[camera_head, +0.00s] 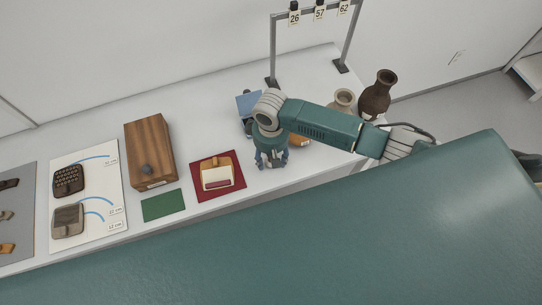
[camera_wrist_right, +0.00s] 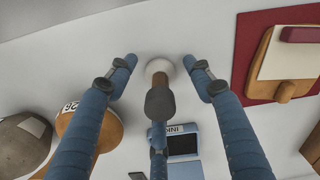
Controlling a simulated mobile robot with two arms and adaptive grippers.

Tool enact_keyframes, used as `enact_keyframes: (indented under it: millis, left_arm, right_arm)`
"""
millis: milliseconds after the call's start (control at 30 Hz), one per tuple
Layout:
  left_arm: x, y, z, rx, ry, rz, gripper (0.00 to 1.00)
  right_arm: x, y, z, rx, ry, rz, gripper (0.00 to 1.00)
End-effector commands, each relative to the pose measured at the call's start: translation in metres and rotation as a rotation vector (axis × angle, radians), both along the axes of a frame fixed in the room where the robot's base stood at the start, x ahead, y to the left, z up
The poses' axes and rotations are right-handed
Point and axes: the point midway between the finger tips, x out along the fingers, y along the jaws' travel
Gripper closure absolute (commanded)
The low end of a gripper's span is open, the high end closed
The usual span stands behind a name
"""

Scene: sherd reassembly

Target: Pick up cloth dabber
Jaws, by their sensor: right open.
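In the right wrist view, what looks like the cloth dabber (camera_wrist_right: 159,80) stands between the fingers, with a pale round end on the table, a brown shaft and a dark knob towards the camera. My right gripper (camera_wrist_right: 158,75) is open, with one finger on each side of it and clear gaps. The third finger lies below it in the picture; whether it touches is unclear. In the head view my right gripper (camera_head: 270,163) points down at the white table, and I cannot make out the dabber there. My left gripper is out of view.
A red mat (camera_head: 196,191) with a wooden piece (camera_head: 217,170) lies left of the gripper. A blue case (camera_head: 248,103) and an orange-brown rounded object (camera_wrist_right: 108,132) are close by. A wooden box (camera_head: 150,145), green mat (camera_head: 163,205) and dark vase (camera_head: 378,95) stand farther off.

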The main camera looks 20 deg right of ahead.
Motion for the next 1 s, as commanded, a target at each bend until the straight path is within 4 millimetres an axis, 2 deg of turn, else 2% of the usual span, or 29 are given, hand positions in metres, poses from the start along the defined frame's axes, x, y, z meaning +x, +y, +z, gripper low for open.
enact_keyframes:
  millis: [167,400,433,767,867,1000]
  left_arm:
    - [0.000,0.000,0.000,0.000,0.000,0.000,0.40]
    - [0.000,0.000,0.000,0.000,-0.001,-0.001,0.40]
    - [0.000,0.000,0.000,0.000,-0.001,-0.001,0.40]
    - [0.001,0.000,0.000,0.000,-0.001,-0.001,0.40]
    - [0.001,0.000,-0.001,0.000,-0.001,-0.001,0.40]
    - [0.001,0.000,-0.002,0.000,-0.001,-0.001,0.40]
  right_arm:
    - [0.000,0.000,0.000,0.000,0.000,0.001,0.49]
    - [0.000,0.000,0.000,0.000,0.000,0.001,0.94]
    - [0.000,0.000,0.000,0.000,0.000,0.001,0.97]
    - [0.000,0.000,0.002,0.000,-0.001,0.001,0.98]
    - [0.000,0.001,0.007,0.002,-0.002,0.002,0.98]
    - [0.001,0.001,0.024,0.002,-0.003,0.003,0.98]
